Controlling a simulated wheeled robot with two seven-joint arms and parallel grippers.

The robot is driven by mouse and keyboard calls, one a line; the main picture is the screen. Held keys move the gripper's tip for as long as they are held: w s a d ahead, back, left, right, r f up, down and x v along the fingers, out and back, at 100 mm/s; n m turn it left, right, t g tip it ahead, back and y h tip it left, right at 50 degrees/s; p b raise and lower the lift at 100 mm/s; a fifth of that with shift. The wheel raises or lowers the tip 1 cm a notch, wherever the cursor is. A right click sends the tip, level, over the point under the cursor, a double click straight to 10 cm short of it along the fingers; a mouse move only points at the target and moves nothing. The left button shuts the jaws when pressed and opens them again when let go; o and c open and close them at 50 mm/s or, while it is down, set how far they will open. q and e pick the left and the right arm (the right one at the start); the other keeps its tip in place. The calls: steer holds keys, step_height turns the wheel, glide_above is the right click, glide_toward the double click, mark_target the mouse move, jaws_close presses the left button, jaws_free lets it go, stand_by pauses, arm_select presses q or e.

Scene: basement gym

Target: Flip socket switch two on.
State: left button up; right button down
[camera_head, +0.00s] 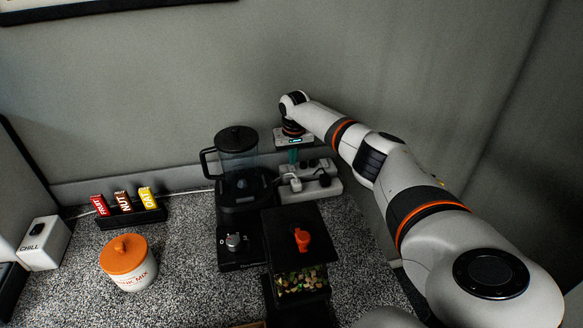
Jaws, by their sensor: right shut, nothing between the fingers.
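A white socket strip (325,186) sits at the back of the counter, close to the wall and right of the blender. A white plug (295,183) and a dark plug (324,179) are in it. The individual switches are too small to tell apart, so I cannot tell which is switch two or its state. My right gripper (294,158) points down just above the back left part of the strip. It is shut and empty; whether it touches the strip is unclear. My left gripper is not in view.
A black blender (240,190) stands close left of the strip. Further left are a bar rack (130,219), an orange-lidded jar (129,264) and a white CHILL box (44,243). The counter is clear between jar and blender.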

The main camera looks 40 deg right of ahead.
mark_target(292, 169)
steer(key=shift+f+b, duration=0.55)
steer(key=shift+f, duration=0.5)
stand_by(0.8)
step_height(292, 169, up, 7)
steer(key=p, duration=0.7)
stand_by(0.5)
